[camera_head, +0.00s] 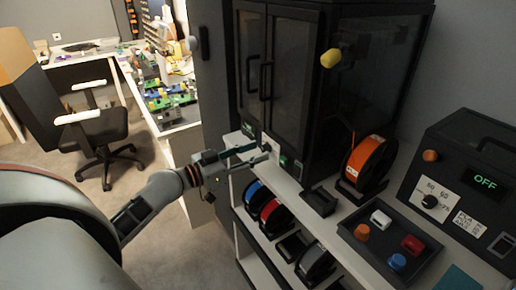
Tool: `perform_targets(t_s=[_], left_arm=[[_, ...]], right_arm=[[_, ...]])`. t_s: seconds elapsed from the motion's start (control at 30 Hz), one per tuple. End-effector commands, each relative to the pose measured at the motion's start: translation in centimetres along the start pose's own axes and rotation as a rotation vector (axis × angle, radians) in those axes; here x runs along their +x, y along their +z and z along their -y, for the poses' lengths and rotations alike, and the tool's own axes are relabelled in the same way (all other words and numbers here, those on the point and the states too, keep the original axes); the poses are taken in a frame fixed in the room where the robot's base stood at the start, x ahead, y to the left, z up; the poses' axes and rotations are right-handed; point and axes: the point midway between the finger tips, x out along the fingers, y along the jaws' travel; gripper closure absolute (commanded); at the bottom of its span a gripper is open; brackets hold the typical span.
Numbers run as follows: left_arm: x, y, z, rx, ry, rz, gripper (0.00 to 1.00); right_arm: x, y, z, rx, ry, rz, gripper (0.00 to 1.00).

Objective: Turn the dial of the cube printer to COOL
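A tall dark enclosure with glass double doors (289,62), which looks like the cube printer, stands on the white shelf. Its lower front has a small white panel (267,141) and green-marked parts (284,161); no dial or COOL label is readable there. My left gripper (262,153) reaches in from the left, its two fingers apart, in front of this lower front. It holds nothing I can see; I cannot tell whether it touches. A dark dial (429,201) with number markings sits on a separate box at right. My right gripper is not in view.
The dark box (462,160) shows a green OFF. An orange spool (367,162) and a dark tray (363,256) of coloured pieces share the shelf. More spools (258,196) sit below. A chair (94,127) and a cluttered bench (165,140) stand behind at left.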

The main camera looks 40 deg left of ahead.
Motion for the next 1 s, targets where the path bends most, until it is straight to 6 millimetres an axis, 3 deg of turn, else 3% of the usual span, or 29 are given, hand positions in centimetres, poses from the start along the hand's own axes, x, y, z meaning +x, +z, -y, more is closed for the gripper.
perform_targets(t_s=[0.2, 0.5, 0.67, 1.0], left_arm=[[1.7, 0.0, 0.0, -0.001, 0.0, 0.0, 0.63], [1.9, 0.2, -0.1, -0.001, 0.0, 0.002, 0.63], [1.9, 0.1, 0.0, -0.001, 0.0, 0.002, 1.0], [1.9, 0.1, 0.0, -0.026, 0.001, 0.002, 1.0]], right_arm=[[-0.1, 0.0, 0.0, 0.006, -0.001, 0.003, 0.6], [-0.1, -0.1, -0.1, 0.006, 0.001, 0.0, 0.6], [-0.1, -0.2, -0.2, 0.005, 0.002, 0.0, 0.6], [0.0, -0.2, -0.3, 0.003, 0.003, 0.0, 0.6]])
